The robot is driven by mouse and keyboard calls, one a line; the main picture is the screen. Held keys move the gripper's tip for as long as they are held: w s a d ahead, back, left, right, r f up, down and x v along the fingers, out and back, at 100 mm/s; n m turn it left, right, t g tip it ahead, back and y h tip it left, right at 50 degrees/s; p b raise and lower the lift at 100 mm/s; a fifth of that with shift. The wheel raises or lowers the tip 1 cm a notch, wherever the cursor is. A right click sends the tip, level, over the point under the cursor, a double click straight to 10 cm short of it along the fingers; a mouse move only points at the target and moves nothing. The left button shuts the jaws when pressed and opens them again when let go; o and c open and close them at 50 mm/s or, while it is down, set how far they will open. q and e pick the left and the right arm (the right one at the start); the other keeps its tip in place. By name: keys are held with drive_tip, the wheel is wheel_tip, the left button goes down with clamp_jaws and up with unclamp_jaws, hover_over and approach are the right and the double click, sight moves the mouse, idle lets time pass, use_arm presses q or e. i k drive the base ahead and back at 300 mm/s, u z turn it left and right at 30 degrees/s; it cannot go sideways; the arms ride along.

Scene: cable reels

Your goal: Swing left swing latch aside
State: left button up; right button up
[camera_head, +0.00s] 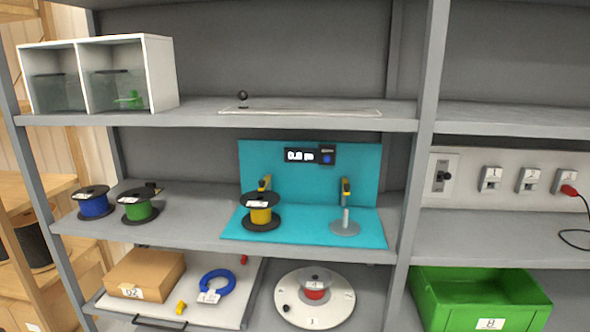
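A teal station (300,222) with a back panel stands on the middle shelf. Two small yellow-and-black parts, which look like the swing latches, are on its back panel: the left swing latch (265,183) and the right swing latch (346,188). The left latch is upright just behind and above a reel with yellow cable (260,215), which hides its lower part. The right latch is upright above a bare grey spindle (345,226) on a round base. How far either latch is turned is too small to tell. Neither of my grippers is in view.
Blue (94,206) and green (138,210) reels stand left on the middle shelf. A display (300,155) is on the panel. Below are a pull-out tray (230,309), a white turntable (290,311) and a green crate (480,299). Numbered sockets (490,180) are at right.

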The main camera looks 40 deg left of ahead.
sight(267, 182)
drive_tip(key=i, duration=0.8)
drive_tip(key=u, duration=2.5)
